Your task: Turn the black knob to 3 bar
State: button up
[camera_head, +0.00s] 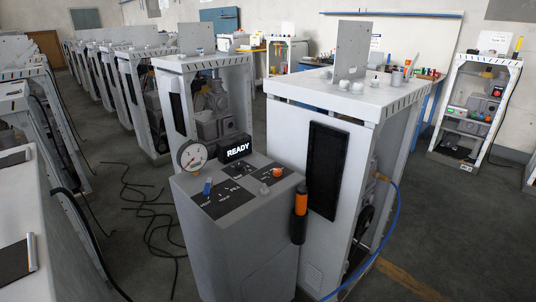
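A grey control console (234,250) stands in the middle, with black panels on its sloped top. A round white pressure gauge (192,155) with a reddish needle stands at its back left; its scale is too small to read. A black display (236,149) beside it reads READY. A blue lever or switch (207,187), a small grey knob (264,189) and an orange knob (277,172) sit on the panels. I cannot make out a black knob for certain; any 3 bar mark is too small to read. My gripper is not in view.
A tall grey dispenser frame (330,100) stands right behind the console, with a blue hose (396,220) at its right. An orange-and-black handled tool (299,205) hangs at the console's right side. Black cables (150,210) lie on the floor at left. More frames line the left.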

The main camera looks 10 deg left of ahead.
aim_at(239, 166)
jog(key=u, duration=0.05)
jog(key=i, duration=0.6)
jog(key=u, duration=0.7)
jog(key=i, duration=0.75)
jog(key=u, duration=0.05)
